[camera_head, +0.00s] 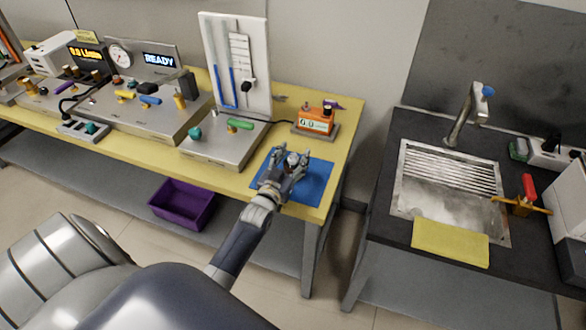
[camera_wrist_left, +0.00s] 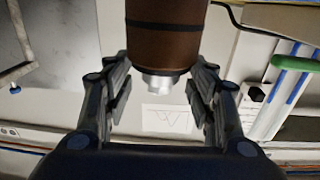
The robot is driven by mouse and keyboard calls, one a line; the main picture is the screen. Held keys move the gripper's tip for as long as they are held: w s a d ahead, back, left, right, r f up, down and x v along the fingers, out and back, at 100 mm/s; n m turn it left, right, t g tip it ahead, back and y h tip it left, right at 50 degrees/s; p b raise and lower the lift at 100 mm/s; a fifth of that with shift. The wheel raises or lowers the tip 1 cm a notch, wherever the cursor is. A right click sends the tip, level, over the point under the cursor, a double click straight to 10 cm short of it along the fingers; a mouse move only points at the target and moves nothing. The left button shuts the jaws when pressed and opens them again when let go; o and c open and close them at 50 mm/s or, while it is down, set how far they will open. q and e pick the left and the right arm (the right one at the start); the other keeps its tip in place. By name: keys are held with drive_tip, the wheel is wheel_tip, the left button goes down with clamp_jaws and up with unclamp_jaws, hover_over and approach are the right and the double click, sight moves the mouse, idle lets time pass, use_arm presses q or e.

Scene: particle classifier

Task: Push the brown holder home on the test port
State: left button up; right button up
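The brown holder (camera_wrist_left: 162,40) is a brown cylinder with dark bands and a silver end (camera_wrist_left: 158,84). In the left wrist view it comes in from the top, between the fingers of my left gripper (camera_wrist_left: 160,75). The fingertips lie close along its two sides; I cannot tell whether they press on it. In the head view my left gripper (camera_head: 291,161) is over the blue mat (camera_head: 318,186) at the yellow bench's right end, with a silver top between its fingers; the brown body is hidden. The READY unit (camera_head: 150,110) carries a brass fitting (camera_head: 180,101); I cannot tell if this is the test port.
A panel with blue tubes (camera_head: 236,65) stands on a grey base (camera_head: 215,150) left of the mat. An orange meter (camera_head: 316,120) is behind the mat. A sink (camera_head: 445,190) with a yellow cloth (camera_head: 450,243) is to the right. A purple bin (camera_head: 181,204) is below the bench.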

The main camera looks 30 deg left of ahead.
use_arm(q)
clamp_jaws()
drive_tip(key=shift+w, duration=0.1)
drive_tip(key=shift+r, duration=0.15)
